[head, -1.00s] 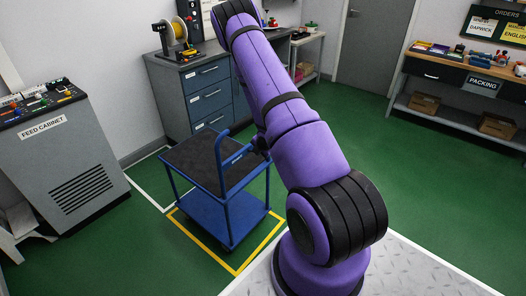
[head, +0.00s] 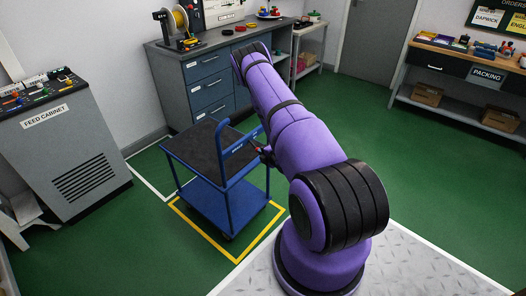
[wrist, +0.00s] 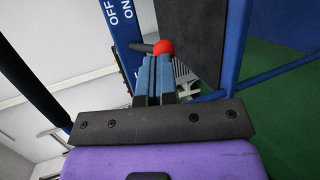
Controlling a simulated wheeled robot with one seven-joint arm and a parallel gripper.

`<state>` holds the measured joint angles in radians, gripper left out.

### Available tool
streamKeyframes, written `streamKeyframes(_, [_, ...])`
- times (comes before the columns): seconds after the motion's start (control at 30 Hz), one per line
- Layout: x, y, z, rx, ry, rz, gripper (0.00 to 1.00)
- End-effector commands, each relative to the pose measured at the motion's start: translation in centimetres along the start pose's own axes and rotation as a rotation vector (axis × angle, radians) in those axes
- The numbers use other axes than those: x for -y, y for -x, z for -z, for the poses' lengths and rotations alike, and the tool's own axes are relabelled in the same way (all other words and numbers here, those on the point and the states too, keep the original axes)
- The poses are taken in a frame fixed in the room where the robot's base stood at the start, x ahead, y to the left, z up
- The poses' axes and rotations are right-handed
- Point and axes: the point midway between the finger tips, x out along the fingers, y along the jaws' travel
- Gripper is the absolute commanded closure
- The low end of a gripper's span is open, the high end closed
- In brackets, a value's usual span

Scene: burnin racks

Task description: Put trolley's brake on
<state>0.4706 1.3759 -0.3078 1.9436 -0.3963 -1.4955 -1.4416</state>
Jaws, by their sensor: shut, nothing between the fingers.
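The blue trolley (head: 212,202) with a dark top mat stands inside a yellow floor outline. In the wrist view its blue upright (wrist: 126,42) carries the white words OFF and ON. A short dark lever with a red ball knob (wrist: 164,47) sticks out from this upright; I cannot tell which word it is set to. My gripper (wrist: 154,60) is shut and empty, its fingertips right at the knob; whether they touch it is unclear. In the head view my arm partly hides the trolley's right side, and the gripper is small beside the handle.
A grey feed cabinet (head: 66,150) stands left of the trolley. A drawer cabinet (head: 207,84) stands behind it, with a spool on top. The packing bench (head: 440,101) is at the right. Green floor is clear between trolley and bench.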

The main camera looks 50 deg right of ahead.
Motion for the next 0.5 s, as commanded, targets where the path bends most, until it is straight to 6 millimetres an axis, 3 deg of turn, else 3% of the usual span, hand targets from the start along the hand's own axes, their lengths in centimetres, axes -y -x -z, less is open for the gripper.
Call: streamKeyframes(0.5, [-1.4,0.5,-0.1,-0.001,0.001,0.003,1.00])
